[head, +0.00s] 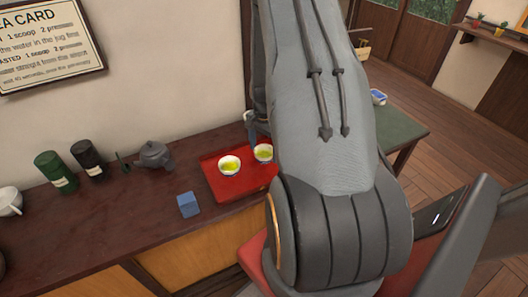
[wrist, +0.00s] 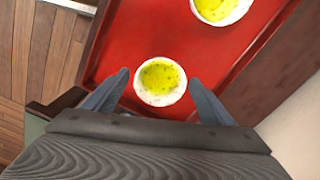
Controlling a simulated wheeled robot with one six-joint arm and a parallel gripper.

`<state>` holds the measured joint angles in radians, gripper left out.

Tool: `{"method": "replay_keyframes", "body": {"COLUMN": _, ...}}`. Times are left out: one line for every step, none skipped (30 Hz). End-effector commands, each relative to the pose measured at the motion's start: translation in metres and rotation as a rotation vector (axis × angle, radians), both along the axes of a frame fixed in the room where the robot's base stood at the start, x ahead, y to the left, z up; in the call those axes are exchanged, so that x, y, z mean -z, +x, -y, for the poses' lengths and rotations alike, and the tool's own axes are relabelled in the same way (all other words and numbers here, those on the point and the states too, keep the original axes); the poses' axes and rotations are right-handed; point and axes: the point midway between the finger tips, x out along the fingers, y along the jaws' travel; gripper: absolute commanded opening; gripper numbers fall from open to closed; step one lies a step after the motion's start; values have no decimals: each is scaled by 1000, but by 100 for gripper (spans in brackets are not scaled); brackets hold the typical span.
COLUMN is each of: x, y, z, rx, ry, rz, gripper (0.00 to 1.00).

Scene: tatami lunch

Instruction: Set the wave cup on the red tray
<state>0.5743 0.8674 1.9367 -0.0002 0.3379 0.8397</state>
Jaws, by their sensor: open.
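The red tray (head: 232,190) lies on the dark counter, and its red floor fills much of the wrist view (wrist: 120,40). Two white cups of green tea stand upright on it. The right cup (head: 264,152) appears to be the nearer cup in the wrist view (wrist: 160,82); the left cup (head: 229,165) appears at the top there (wrist: 221,8). My gripper (wrist: 159,80) is open, its fingers on either side of the nearer cup with visible gaps. No wave pattern is clear on either cup. My arm hides the tray's right part in the head view.
A blue block (head: 188,204) sits left of the tray. A grey teapot (head: 155,155), a black canister (head: 88,160), a green canister (head: 56,171) and a white cup (head: 9,201) stand farther left. A wall runs behind the counter.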

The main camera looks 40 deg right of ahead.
Motion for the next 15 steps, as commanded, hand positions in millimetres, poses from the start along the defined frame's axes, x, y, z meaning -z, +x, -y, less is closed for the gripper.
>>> {"method": "replay_keyframes", "body": {"x": -6, "y": 2, "z": 1, "rx": 0, "ry": -2, "rz": 3, "gripper": 78}}
{"method": "replay_keyframes", "body": {"x": -10, "y": 2, "z": 1, "rx": 0, "ry": -2, "rz": 3, "gripper": 78}}
{"method": "replay_keyframes", "body": {"x": -17, "y": 2, "z": 1, "rx": 0, "ry": -2, "rz": 3, "gripper": 78}}
{"method": "replay_keyframes", "body": {"x": -22, "y": 2, "z": 1, "rx": 0, "ry": -2, "rz": 4, "gripper": 78}}
{"method": "replay_keyframes", "body": {"x": -27, "y": 2, "z": 1, "rx": 0, "ry": -2, "rz": 4, "gripper": 78}}
{"method": "replay_keyframes", "body": {"x": -33, "y": 2, "z": 1, "rx": 0, "ry": -2, "rz": 3, "gripper": 78}}
{"method": "replay_keyframes", "body": {"x": -38, "y": 2, "z": 1, "rx": 0, "ry": -3, "rz": 5, "gripper": 78}}
{"method": "replay_keyframes", "body": {"x": -43, "y": 2, "z": 1, "rx": 0, "ry": -2, "rz": 4, "gripper": 78}}
{"method": "replay_keyframes", "body": {"x": -51, "y": 2, "z": 1, "rx": 0, "ry": -2, "rz": 4, "gripper": 78}}
{"method": "replay_keyframes", "body": {"x": -56, "y": 2, "z": 1, "rx": 0, "ry": -3, "rz": 5, "gripper": 78}}
{"method": "replay_keyframes", "body": {"x": -61, "y": 2, "z": 1, "rx": 0, "ry": -2, "rz": 3, "gripper": 78}}
{"method": "replay_keyframes", "body": {"x": -67, "y": 1, "z": 1, "rx": 0, "ry": -2, "rz": 3, "gripper": 78}}
{"method": "replay_keyframes", "body": {"x": -72, "y": 2, "z": 1, "rx": 0, "ry": -2, "rz": 4, "gripper": 78}}
{"method": "replay_keyframes", "body": {"x": -77, "y": 1, "z": 1, "rx": 0, "ry": -2, "rz": 3, "gripper": 78}}
{"method": "replay_keyframes", "body": {"x": -83, "y": 2, "z": 1, "rx": 0, "ry": -2, "rz": 3, "gripper": 78}}
